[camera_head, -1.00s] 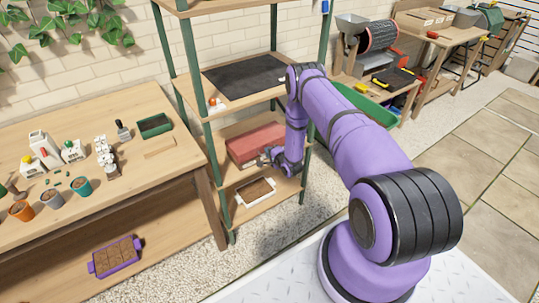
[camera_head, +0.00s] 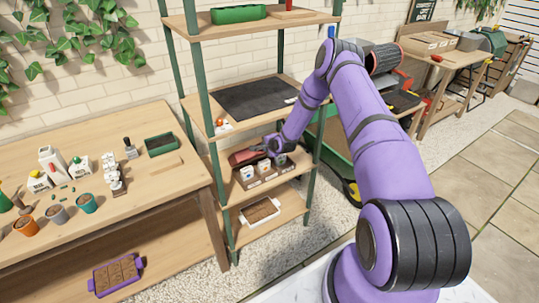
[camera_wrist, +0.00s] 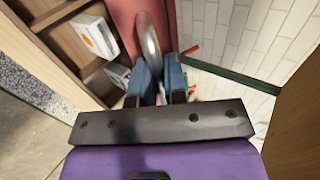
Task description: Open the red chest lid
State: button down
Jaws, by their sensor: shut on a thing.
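The red chest (camera_head: 262,181) stands on a middle shelf of the rack in the head view. Its red lid (camera_head: 243,157) is raised and tilted back, and the wooden inside with several small white items shows. In the wrist view the red lid (camera_wrist: 128,14) rises at the top, with a curved metal handle (camera_wrist: 148,38) on it. My gripper (camera_wrist: 158,80) is shut on this handle. In the head view my gripper (camera_head: 270,148) is at the lid, partly hidden by my own wrist.
A shelf with a black mat (camera_head: 257,98) is above the chest. A white tray of soil (camera_head: 261,211) is on the shelf below. Green rack posts (camera_head: 314,150) stand close to my arm. A potting table (camera_head: 90,190) is at the left.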

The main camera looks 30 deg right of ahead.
jog(key=shift+w+r, duration=0.35)
jog(key=shift+w, duration=0.25)
jog(key=shift+w+r, duration=0.3)
jog(key=shift+w, duration=0.25)
jog(key=c, duration=1.2)
grip_release()
jog(key=v, duration=1)
jog(key=shift+s+r, duration=0.2)
jog(key=shift+s, duration=0.15)
